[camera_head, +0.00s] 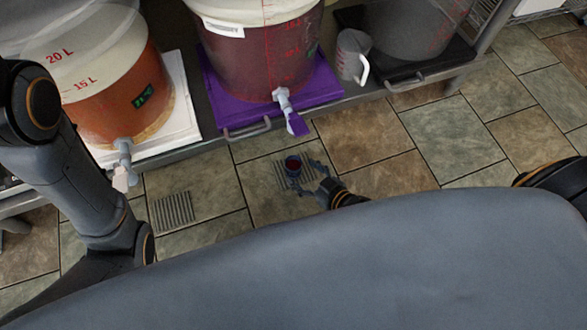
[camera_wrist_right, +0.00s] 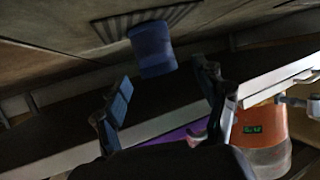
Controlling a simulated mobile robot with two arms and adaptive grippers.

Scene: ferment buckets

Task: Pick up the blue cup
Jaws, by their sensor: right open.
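The small blue cup (camera_head: 292,166) shows in the head view in front of the purple mat, with dark red inside its rim. It also shows in the right wrist view (camera_wrist_right: 152,48), just past the fingertips. My right gripper (camera_head: 309,177) is open beside the cup, its fingers spread toward the cup's right and near side. In the right wrist view the two fingers (camera_wrist_right: 165,85) stand apart with nothing between them. I cannot tell whether a fingertip touches the cup or what supports it.
A bucket of red liquid (camera_head: 260,62) with a purple spigot tip (camera_head: 297,125) stands on a purple mat (camera_head: 325,92). An orange bucket (camera_head: 125,105) stands at left. A clear pitcher (camera_head: 352,53) and another bucket (camera_head: 415,30) are at right. Tiled floor (camera_head: 370,140) is open.

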